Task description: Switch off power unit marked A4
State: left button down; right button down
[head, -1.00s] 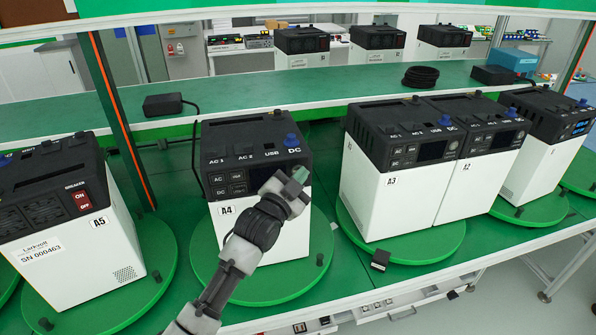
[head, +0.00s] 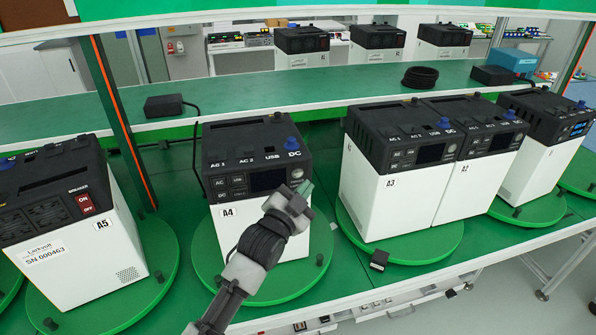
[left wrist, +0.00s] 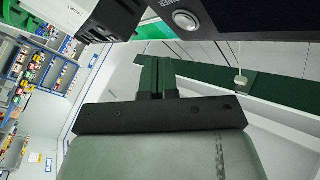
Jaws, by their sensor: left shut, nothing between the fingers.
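The power unit marked A4 (head: 240,222) has a white body and a black top panel, and stands on a round green turntable (head: 215,285). Its front panel carries small buttons, a dark display (head: 268,180) and a round silver button (head: 297,174). The silver button also shows in the left wrist view (left wrist: 186,20), near the top. My left gripper (head: 304,189) is just in front of and below that button, at the panel's right side. Its green fingers (left wrist: 155,77) are together and empty in the left wrist view, apart from the button in the picture. My right gripper is out of view.
Unit A5 (head: 95,245) stands to the left, with a red breaker switch. Units A3 (head: 378,205) and A2 (head: 475,185) stand close together to the right. A green shelf (head: 330,88) runs behind, holding a black adapter (head: 170,104) and a coiled cable (head: 420,77).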

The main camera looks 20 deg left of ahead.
pick_arm(q)
jog(key=shift+s+d+p, duration=0.25)
jog(key=shift+s+d, duration=0.2)
jog(key=shift+s, duration=0.15)
jog(key=shift+s+d+p, duration=0.2)
jog(key=shift+s+d, duration=0.2)
jog(key=shift+s, duration=0.2)
